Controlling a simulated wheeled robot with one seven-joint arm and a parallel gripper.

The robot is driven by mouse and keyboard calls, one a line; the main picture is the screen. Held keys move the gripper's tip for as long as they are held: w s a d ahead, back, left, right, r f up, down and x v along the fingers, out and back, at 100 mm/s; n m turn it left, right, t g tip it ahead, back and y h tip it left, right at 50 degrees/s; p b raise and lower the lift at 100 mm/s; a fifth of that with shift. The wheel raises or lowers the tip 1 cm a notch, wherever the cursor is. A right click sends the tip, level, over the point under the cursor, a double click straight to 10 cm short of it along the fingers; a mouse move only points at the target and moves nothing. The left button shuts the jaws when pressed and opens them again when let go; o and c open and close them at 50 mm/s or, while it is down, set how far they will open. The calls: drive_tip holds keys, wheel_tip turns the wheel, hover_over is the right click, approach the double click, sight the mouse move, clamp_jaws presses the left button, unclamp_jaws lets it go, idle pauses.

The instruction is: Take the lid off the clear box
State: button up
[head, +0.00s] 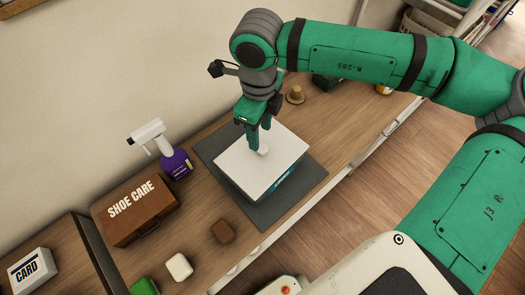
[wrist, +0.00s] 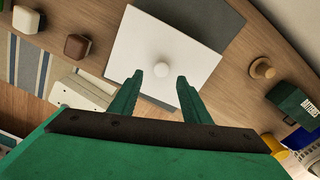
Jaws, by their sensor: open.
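The clear box (head: 279,189) stands on a dark grey mat, with a blue mark on its side. A flat white lid (head: 245,165) lies on top of it and has a round white knob (head: 263,150) in the middle. The lid (wrist: 140,60) and knob (wrist: 162,70) also show in the wrist view. My green gripper (head: 258,137) is over the lid, close to the knob, with its fingers apart. In the wrist view my gripper (wrist: 160,82) is open, one finger on each side of and short of the knob. I cannot tell if the fingers touch anything.
A purple spray bottle (head: 175,162) and a brown shoe care box (head: 135,210) stand left of the mat (head: 285,209). A brown block (head: 223,231) and white block (head: 179,266) lie nearer the front edge. A wooden knob-shaped piece (head: 295,95) stands behind.

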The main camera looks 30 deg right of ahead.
sight(262, 148)
drive_tip(key=shift+d+f, duration=0.2)
drive_tip(key=shift+f, duration=3.65)
clamp_jaws()
